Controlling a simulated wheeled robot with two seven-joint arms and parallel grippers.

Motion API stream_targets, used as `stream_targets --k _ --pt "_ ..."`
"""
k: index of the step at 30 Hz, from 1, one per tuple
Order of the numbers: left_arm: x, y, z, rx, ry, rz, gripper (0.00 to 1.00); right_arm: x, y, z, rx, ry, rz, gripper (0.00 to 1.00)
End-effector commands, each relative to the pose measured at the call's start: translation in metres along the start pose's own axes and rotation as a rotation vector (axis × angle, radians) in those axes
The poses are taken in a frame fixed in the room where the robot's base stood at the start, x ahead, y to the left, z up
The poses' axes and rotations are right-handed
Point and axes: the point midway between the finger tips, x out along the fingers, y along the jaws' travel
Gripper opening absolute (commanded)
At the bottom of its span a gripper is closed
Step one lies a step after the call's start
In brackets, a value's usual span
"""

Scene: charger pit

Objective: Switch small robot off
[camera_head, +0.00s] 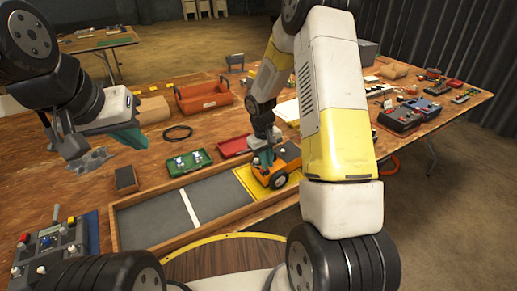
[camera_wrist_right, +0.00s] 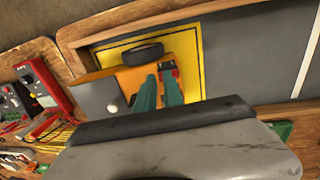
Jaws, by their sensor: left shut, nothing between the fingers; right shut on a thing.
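The small robot (camera_head: 284,163) is orange with dark wheels. It stands on the yellow-bordered square (camera_head: 251,185) at the right end of a wooden-framed pit. My right gripper (camera_head: 266,160) comes down on its top. In the right wrist view, the green fingertips (camera_wrist_right: 159,80) are shut against the top of the small robot (camera_wrist_right: 130,77), beside a small dark part with a red mark (camera_wrist_right: 168,66). The exact contact is partly hidden by the fingers. My left gripper (camera_head: 131,139) is shut and empty, above the table at the left, away from the robot.
The pit's grey floor (camera_head: 160,214) has a white stripe and is clear. Behind it stand a green tray (camera_head: 187,163), a red tray (camera_head: 234,146) and an orange bin (camera_head: 203,96). A control box (camera_head: 47,252) lies at the front left; several devices lie at the right.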

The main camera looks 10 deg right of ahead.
Motion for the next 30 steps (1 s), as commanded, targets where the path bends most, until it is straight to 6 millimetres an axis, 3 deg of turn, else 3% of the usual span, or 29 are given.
stream_targets --k 24,30 --pt "0.0 0.0 0.0 0.0 0.0 0.0 0.0 -0.002 -0.013 0.002 0.003 -0.004 0.003 0.0" --pt "0.0 0.0 0.0 0.0 0.0 0.0 0.0 -0.018 -0.012 0.0 0.002 0.001 0.004 0.0"
